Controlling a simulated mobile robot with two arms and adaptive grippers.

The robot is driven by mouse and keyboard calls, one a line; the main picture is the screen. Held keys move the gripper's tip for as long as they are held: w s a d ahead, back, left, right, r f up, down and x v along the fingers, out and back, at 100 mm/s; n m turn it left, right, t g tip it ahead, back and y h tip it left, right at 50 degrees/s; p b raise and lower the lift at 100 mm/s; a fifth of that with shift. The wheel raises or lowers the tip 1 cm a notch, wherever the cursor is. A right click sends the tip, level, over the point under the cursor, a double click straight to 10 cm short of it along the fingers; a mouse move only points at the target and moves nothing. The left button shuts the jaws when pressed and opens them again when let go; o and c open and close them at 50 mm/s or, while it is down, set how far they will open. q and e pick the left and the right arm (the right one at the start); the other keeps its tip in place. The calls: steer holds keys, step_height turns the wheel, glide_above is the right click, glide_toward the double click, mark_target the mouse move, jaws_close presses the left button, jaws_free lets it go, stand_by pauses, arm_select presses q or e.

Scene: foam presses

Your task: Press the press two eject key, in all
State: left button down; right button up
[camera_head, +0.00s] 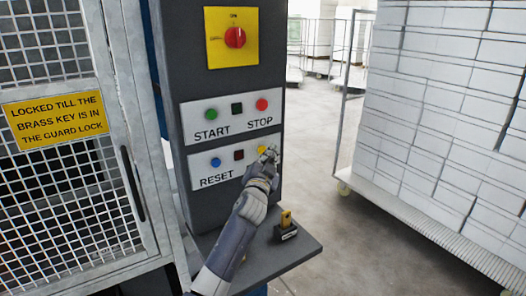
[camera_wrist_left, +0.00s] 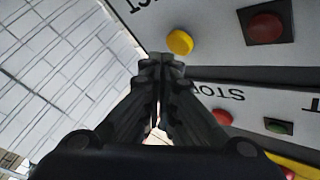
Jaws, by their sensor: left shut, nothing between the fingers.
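The yellow key (camera_head: 262,149) is on the lower white panel (camera_head: 197,163) of a dark control column, right of a dark red square lamp (camera_head: 239,155). Its label is hidden behind my left gripper in the head view. My left gripper (camera_head: 268,153) is shut and empty, its tips right at the yellow key. In the left wrist view the yellow key (camera_wrist_left: 180,42) shows whole just beyond the shut fingertips (camera_wrist_left: 161,62), with the end of a label, seemingly "CT", near it. I cannot tell whether the tips touch the panel. My right gripper is in neither view.
The upper panel has a green START (camera_head: 211,115) and a red STOP button (camera_head: 262,104). A blue RESET button (camera_head: 215,162) is at lower left. A brass-coloured piece (camera_head: 286,218) stands in a dark block on the shelf (camera_head: 300,246). A mesh guard door (camera_head: 60,200) is left, a loaded cart (camera_head: 440,110) right.

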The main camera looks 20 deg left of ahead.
arm_select(q)
steer(key=s+d, duration=0.1)
steer(key=d, duration=0.1)
steer(key=s+d, duration=0.2)
stand_by(0.5)
stand_by(0.7)
